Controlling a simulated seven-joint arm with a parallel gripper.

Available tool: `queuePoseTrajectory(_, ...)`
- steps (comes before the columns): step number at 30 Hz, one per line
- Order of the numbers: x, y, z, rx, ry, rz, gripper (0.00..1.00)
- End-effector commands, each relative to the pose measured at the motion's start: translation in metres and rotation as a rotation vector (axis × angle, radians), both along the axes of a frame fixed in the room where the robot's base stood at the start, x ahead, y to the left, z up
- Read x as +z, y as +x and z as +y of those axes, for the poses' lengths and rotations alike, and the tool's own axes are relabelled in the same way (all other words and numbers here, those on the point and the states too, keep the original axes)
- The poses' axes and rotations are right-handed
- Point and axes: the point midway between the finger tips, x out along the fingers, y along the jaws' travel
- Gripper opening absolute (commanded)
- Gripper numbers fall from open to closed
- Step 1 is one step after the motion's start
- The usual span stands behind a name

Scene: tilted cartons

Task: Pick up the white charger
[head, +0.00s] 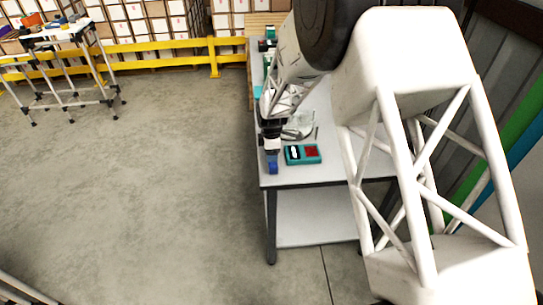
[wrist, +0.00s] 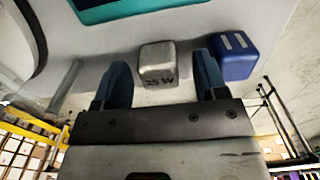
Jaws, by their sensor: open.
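The white charger (wrist: 158,62) is a small greyish-white block with "25 W" printed on one face. In the wrist view it sits on the pale tabletop, between the lines of my two dark blue fingers. My gripper (wrist: 163,64) is open, with one finger on each side of the charger. No contact shows, and the exact depth between fingers and charger is unclear. In the head view my gripper (head: 270,138) is low over the front left corner of the table. The charger cannot be made out clearly there.
A blue block (wrist: 237,55) stands close by the right finger; it also shows in the head view (head: 272,165). A teal tray (head: 303,154) lies right of my gripper on the grey table (head: 330,176). A clear, greyish item (head: 299,127) lies behind the tray.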

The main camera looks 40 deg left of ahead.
Motion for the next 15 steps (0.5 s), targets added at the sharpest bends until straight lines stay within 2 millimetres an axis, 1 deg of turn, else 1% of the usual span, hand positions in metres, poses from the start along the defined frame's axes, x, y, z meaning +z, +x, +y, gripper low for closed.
queuePoseTrajectory(1,-0.0047,-0.0001,0.0,0.0,0.0,0.0,0.66)
queuePoseTrajectory(4,-0.0093,0.0,0.0001,0.0,0.001,-0.001,0.66)
queuePoseTrajectory(15,-0.0106,-0.0001,0.0001,0.0,0.001,-0.001,0.66)
